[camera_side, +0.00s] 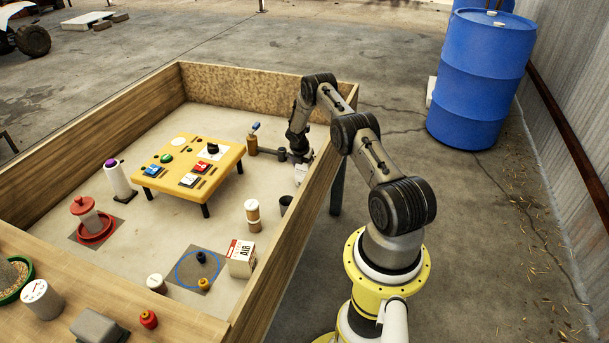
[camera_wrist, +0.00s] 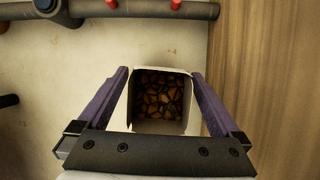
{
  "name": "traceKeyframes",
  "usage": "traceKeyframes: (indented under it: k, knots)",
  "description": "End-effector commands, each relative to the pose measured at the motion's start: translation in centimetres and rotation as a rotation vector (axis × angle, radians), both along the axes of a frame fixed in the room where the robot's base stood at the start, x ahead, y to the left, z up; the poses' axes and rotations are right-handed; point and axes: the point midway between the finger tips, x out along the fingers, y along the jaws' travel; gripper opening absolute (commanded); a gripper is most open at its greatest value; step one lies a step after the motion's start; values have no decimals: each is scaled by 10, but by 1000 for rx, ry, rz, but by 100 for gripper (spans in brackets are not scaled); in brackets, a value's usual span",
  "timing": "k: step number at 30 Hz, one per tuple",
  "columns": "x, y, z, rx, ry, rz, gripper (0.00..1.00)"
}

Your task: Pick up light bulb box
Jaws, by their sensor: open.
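A small white square box (camera_wrist: 195,125) with a brown, patterned top or inside lies between my fingers in the wrist view. In the side view a small white item (camera_side: 301,174) sits just under my gripper by the right wall, and it appears to be the same box. No label on it can be read, so I cannot confirm that it is the light bulb box. My gripper (camera_wrist: 160,74) is open, with one purple finger on each side of the box. In the side view my gripper (camera_side: 299,157) points down, its fingertips too small to make out.
A wooden wall (camera_wrist: 265,90) runs close on the right. A dark pipe (camera_wrist: 145,12) with red parts lies ahead. A white box marked AIR (camera_side: 241,258), a tan canister (camera_side: 252,211), a dark cup (camera_side: 285,204) and a yellow table (camera_side: 190,165) stand in the bin.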

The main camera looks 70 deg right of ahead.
Motion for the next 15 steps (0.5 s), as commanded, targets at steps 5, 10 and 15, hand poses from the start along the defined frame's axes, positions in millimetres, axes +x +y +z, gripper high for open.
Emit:
traceKeyframes:
  k: [5, 10, 15]
  knots:
    - [0, -1, -2, -1, -1, -1, 100]
    - [0, -1, -2, -1, -1, -1, 89]
    - [0, -1, -2, -1, -1, -1, 59]
